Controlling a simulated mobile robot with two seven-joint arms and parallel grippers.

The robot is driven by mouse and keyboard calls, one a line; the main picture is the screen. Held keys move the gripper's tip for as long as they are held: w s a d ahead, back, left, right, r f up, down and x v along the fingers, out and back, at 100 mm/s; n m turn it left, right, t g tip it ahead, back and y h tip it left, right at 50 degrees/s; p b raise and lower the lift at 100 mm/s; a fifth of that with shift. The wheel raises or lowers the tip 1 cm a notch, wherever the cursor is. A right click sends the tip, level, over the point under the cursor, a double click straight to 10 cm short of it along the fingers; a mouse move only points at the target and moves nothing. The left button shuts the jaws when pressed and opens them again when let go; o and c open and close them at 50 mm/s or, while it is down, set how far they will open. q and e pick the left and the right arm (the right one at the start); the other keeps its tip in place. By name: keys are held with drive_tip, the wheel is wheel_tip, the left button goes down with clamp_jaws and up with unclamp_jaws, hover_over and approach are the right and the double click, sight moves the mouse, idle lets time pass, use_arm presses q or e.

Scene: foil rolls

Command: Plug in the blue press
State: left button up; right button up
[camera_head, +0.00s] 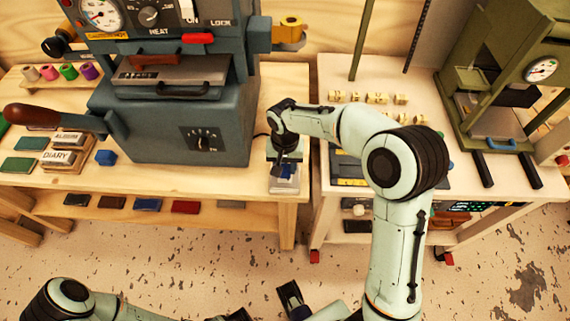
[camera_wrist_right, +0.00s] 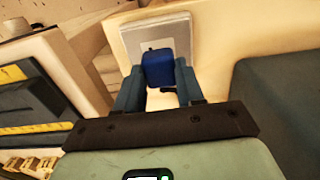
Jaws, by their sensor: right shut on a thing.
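The blue-grey press (camera_head: 165,125) with gauge, HEAT dial and red-brown handle stands on the left wooden table. My right gripper (camera_head: 285,172) reaches down beside its right side, at the table's front right corner. In the right wrist view it is shut on a small blue block, apparently a plug (camera_wrist_right: 157,67). A pale square plate, apparently the socket (camera_wrist_right: 152,35), lies just beyond the plug; it also shows below the gripper in the head view (camera_head: 285,186). I cannot tell whether they touch. My left arm is low at the left; its gripper is only partly visible at the bottom edge.
A green press (camera_head: 497,105) stands on the right table, with several cream pieces (camera_head: 372,98) left of it. A narrow gap separates the tables.

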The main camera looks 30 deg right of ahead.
sight(285, 168)
drive_tip(key=shift+f+b, duration=0.4)
drive_tip(key=shift+f, duration=0.2)
drive_tip(key=o, duration=1.1)
drive_tip(key=shift+c, duration=0.2)
wheel_tip(285, 168, up, 13)
drive_tip(key=p, duration=0.2)
drive_tip(key=shift+r, duration=0.2)
